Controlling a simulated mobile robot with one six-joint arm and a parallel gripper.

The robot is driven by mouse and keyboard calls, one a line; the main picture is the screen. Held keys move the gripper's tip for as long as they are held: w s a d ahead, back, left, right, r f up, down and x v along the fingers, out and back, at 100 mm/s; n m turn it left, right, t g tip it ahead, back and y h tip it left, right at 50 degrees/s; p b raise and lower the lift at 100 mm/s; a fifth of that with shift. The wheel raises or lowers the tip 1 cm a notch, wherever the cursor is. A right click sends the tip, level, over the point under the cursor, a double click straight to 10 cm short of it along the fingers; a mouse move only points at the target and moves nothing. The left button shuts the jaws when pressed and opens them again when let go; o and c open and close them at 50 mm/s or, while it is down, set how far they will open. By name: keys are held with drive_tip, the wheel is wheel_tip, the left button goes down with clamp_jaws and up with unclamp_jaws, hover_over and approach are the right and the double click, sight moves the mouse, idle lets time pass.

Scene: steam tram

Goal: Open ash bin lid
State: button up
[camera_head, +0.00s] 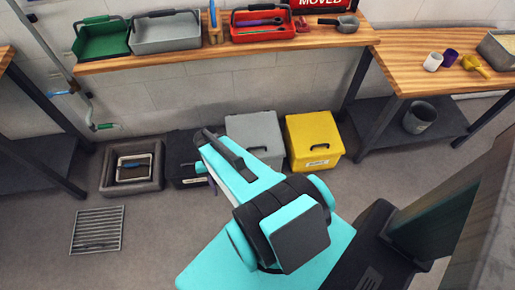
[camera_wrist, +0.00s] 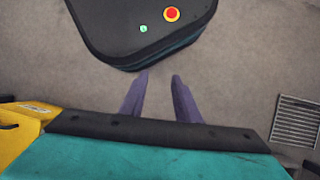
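Three lidded bins stand on the floor under the long bench in the head view. They are a black one (camera_head: 180,177) on the left, a grey one (camera_head: 262,129) in the middle and a yellow one (camera_head: 314,139) on the right. The grey and yellow lids are shut. The black bin is partly hidden by my arm, and its lid is hard to make out. The labels are too small to read, so I cannot tell which is the ash bin. My gripper (camera_wrist: 157,98) is open and empty above bare floor. A yellow bin corner (camera_wrist: 22,130) shows at its lower left.
A floor grate (camera_head: 97,230) lies left of my arm. A dark tray (camera_head: 132,168) sits beside the black bin. The bench (camera_head: 225,55) overhangs the bins and carries toolboxes. A bucket (camera_head: 419,117) stands on the right-hand shelf. My base fills the wrist view's top.

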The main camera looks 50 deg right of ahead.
drive_tip(key=w+d+f+m+t+y+b, duration=0.1)
drive_tip(key=w+d+m+b, duration=0.35)
drive_tip(key=d, duration=0.45)
drive_tip(key=w+d+f+m+t+y+b, duration=0.15)
drive_tip(key=w+d+m+b, duration=0.35)
drive_tip(key=d, duration=0.5)
drive_tip(key=s+d+r+m+t+b, duration=0.1)
drive_tip(key=d+m, duration=0.4)
drive_tip(key=d, duration=0.5)
drive_tip(key=s+d+r+m+t+b, duration=0.2)
drive_tip(key=s+d+r+m+b, duration=0.1)
drive_tip(key=d, duration=0.7)
drive_tip(key=shift+s+m+b, duration=0.15)
drive_tip(key=shift+m+b, duration=0.6)
drive_tip(key=shift+m, duration=0.1)
drive_tip(key=shift+f, duration=0.15)
drive_tip(key=x, duration=0.9)
drive_tip(key=b+x, duration=0.1)
drive_tip(key=x, duration=0.3)
drive_tip(key=shift+w+a+f, duration=0.25)
drive_tip(key=shift+w, duration=0.05)
